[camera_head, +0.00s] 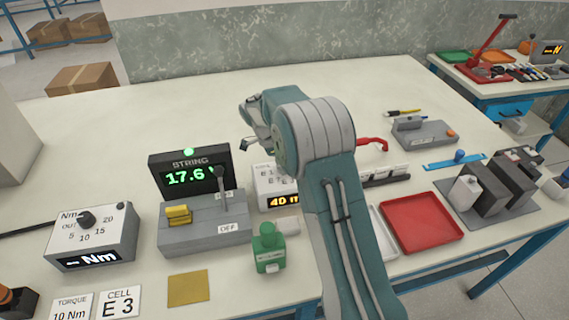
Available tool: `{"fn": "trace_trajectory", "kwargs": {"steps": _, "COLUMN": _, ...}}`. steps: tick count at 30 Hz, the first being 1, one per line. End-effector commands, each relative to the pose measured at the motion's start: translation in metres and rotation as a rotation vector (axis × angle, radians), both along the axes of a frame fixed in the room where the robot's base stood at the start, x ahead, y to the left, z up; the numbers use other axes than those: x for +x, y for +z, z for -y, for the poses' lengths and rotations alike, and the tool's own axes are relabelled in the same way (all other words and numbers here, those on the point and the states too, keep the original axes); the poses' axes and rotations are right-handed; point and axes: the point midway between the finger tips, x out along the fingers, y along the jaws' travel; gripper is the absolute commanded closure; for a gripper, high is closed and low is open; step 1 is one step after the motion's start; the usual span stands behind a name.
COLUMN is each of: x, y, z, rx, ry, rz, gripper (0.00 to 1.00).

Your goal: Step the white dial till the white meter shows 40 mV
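A white box (278,182) with "E 1", "E 2" and "E 3" style markings stands behind my arm, right of the STRING display. Its amber readout (284,201) seems to read "40 m"; the rest is hidden by my arm, as is any dial on it. Another white box (92,238) at the left has a black dial (86,219) with marks OUT, 5, 10, 15, 20, and its readout shows "-- Nm".
The black STRING display (188,172) reads 17.6 with a green lamp. A grey switch box (204,225) with upright lever stands before it. A green bottle-like item (268,248), red tray (420,222) and dark battery blocks (490,187) lie nearby. The table's back left is clear.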

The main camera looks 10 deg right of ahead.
Motion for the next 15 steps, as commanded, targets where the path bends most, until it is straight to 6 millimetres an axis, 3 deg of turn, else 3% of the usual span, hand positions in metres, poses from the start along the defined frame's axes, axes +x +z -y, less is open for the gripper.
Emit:
{"fn": "trace_trajectory", "kwargs": {"steps": 11, "x": 0.0011, "y": -0.0005, "z": -0.0008, "rx": 0.002, "ry": -0.005, "rz": 0.005, "gripper": 0.90}}
{"fn": "trace_trajectory", "kwargs": {"steps": 12, "x": 0.0011, "y": -0.0004, "z": -0.0009, "rx": 0.002, "ry": -0.005, "rz": 0.005, "gripper": 0.38}}
{"fn": "trace_trajectory", "kwargs": {"steps": 14, "x": 0.0012, "y": -0.0001, "z": -0.0007, "rx": 0.002, "ry": -0.005, "rz": 0.005, "gripper": 0.11}}
{"fn": "trace_trajectory", "kwargs": {"steps": 15, "x": 0.0011, "y": -0.0001, "z": -0.0006, "rx": 0.002, "ry": -0.005, "rz": 0.005, "gripper": 0.09}}
